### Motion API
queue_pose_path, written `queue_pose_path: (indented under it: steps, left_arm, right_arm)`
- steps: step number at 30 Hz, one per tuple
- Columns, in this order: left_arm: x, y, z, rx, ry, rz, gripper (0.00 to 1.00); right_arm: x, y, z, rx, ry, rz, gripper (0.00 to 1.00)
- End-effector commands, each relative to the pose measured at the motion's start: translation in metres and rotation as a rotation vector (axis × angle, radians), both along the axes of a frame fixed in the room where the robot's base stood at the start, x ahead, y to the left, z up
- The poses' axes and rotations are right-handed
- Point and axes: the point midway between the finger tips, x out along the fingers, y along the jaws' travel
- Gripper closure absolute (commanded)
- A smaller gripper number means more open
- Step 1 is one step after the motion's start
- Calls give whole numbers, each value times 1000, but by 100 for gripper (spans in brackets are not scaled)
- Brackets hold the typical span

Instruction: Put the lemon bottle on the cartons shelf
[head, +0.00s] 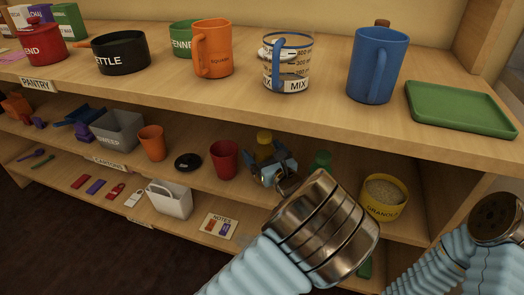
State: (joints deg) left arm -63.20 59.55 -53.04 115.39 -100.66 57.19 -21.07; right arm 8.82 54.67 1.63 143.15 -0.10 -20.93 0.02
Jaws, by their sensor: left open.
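A red cup (224,158), black disc (187,162) and orange cup (152,142) stand left of my gripper. A green item (321,160) and yellow granola tub (384,196) are to the right. The top shelf above holds a measuring jug (288,64) and mugs.

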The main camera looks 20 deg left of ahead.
Motion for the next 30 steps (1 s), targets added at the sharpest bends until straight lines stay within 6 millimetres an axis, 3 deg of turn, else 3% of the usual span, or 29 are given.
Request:
queue_pose_path:
  steps: [6,12,30]
  left_arm:
    - [-30,-29,0,0,0,-4,4]
    - [-45,-43,0,-1,1,-1,4]
    - [-47,-43,-2,-4,4,3,4]
  right_arm:
    - [0,0,-2,0,0,0,57]
    - [0,0,-2,0,0,0,57]
    - [0,0,-2,0,0,0,57]
